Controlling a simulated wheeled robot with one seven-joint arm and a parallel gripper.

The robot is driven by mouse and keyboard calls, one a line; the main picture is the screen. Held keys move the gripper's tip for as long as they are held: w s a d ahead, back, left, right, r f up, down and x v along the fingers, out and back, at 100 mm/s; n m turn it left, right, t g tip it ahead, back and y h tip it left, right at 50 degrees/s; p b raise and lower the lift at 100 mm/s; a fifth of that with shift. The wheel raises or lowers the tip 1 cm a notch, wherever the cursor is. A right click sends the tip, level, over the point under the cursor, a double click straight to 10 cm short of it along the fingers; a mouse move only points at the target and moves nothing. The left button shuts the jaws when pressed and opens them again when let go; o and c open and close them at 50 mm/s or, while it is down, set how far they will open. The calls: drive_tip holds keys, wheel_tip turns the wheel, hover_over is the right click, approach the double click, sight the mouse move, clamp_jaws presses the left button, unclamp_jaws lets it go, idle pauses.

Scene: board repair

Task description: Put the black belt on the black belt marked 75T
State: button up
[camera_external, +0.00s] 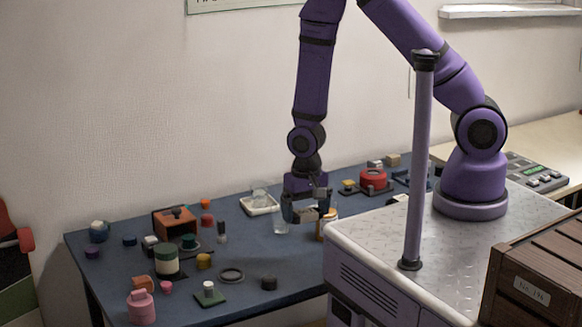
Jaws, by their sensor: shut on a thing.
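My gripper (306,213) hangs over the back right part of the blue table, near my base. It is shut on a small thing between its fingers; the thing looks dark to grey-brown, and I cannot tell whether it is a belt. No 75T marking is readable, and I cannot tell a second belt apart.
A white tray (258,205) lies behind. An orange box (175,223), a green-and-white jar (166,261), a green square (210,297) and a red round thing (373,178) also stand on the table (262,250).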

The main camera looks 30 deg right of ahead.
sight(306, 210)
drive_tip(key=r, duration=0.3)
drive_tip(key=w+r, duration=0.1)
drive_tip(key=shift+d+r, duration=0.3)
drive_tip(key=w+d+m, duration=0.8)
drive_tip(key=w+d, duration=1.3)
drive_tip(key=d, duration=0.3)
drive_tip(key=f, duration=0.7)
drive_tip(key=w+f, duration=0.1)
drive_tip(key=f, duration=0.3)
drive_tip(key=shift+d+f, duration=0.1)
drive_tip(key=shift+d, duration=0.05)
drive_tip(key=w, duration=0.5)
drive_tip(key=w+f, duration=0.1)
drive_tip(key=w, duration=0.9)
drive_tip(key=shift+w+d+f, duration=0.15)
drive_tip(key=shift+w+f, duration=0.05)
drive_tip(key=shift+f, duration=1.75)
drive_tip(key=shift+f, duration=0.15)
